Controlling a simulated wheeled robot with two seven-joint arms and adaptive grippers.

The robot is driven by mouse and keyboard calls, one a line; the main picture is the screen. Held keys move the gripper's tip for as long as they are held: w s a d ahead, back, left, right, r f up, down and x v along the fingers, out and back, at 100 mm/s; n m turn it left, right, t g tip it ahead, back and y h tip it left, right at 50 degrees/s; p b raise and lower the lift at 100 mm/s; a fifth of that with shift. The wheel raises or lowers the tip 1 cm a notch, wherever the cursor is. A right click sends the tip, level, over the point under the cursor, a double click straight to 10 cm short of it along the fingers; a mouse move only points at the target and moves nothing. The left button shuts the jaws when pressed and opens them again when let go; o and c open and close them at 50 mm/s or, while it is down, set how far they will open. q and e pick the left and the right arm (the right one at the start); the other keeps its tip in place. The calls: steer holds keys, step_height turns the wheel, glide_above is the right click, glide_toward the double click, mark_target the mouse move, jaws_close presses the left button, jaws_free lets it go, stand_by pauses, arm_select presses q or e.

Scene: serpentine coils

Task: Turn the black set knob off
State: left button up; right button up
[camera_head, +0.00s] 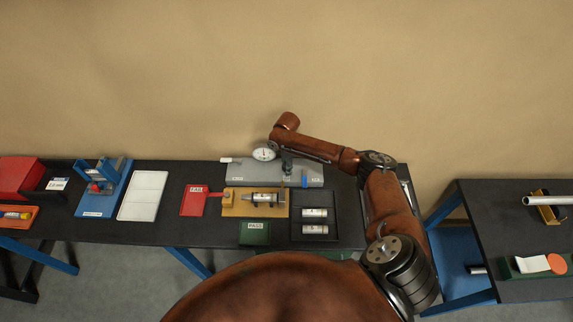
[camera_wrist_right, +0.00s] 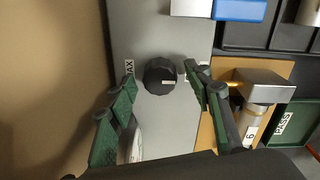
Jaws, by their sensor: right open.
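The black knob (camera_wrist_right: 160,75) sits on a grey panel (camera_wrist_right: 155,25), which also shows in the head view (camera_head: 235,172) on the table. A "MAX" label (camera_wrist_right: 129,66) is on the knob's left side in the wrist view; another label right of it is partly covered by a finger. My right gripper (camera_wrist_right: 164,84) is open, its green fingers on either side of the knob, with gaps visible to it. Height above the panel cannot be told. In the head view I cannot clearly make out the knob or right gripper. My left gripper is not in view.
A dial gauge (camera_head: 264,152) stands close by on the panel. A blue block (camera_head: 304,179) is at the panel's right. A tan fixture (camera_head: 235,208) with a metal cylinder lies in front, beside a dark tray (camera_head: 298,238) and the green PASS plate (camera_head: 254,238).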

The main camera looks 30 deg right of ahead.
steer(key=shift+r, duration=0.15)
step_height(320, 180, up, 12)
steer(key=shift+s, duration=0.25)
steer(key=shift+f, duration=0.2)
stand_by(0.5)
